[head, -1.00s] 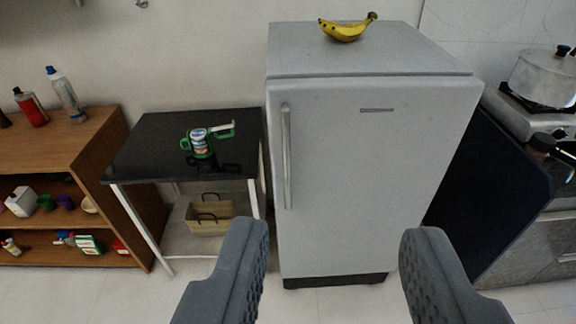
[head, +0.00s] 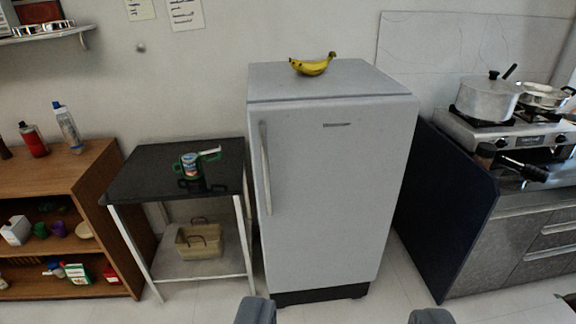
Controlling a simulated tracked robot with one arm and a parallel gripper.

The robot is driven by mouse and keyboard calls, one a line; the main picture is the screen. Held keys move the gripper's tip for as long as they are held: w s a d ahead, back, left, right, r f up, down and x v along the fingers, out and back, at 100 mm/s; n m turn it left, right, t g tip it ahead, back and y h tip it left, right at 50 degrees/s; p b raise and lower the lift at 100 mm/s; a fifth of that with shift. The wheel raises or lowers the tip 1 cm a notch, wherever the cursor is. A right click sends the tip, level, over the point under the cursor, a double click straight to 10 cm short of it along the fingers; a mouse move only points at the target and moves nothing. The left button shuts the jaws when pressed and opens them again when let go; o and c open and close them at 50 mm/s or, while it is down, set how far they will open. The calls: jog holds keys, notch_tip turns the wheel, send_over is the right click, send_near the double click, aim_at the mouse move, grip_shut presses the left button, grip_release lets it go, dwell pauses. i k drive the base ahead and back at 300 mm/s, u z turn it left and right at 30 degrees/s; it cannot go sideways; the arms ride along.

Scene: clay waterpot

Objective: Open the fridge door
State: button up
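The fridge (head: 335,190) is a grey-white upright box standing on the floor in the middle of the head view. Its door is shut. A long vertical metal handle (head: 265,168) runs down the left side of the door front. My gripper (head: 343,315) is at the bottom edge of the view, with only the dark fingertips showing. The fingers are wide apart with nothing between them, and they appear in front of the fridge, apart from the door and handle.
Bananas (head: 313,66) lie on the fridge top. A black-topped side table (head: 150,168) with a green can stands close on the left, near the handle side. A dark panel (head: 440,215) and stove (head: 500,130) are on the right. Pale floor shows in front.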

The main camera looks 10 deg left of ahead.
aim_at(329, 174)
jog(key=z, duration=0.1)
jog(key=i, duration=1)
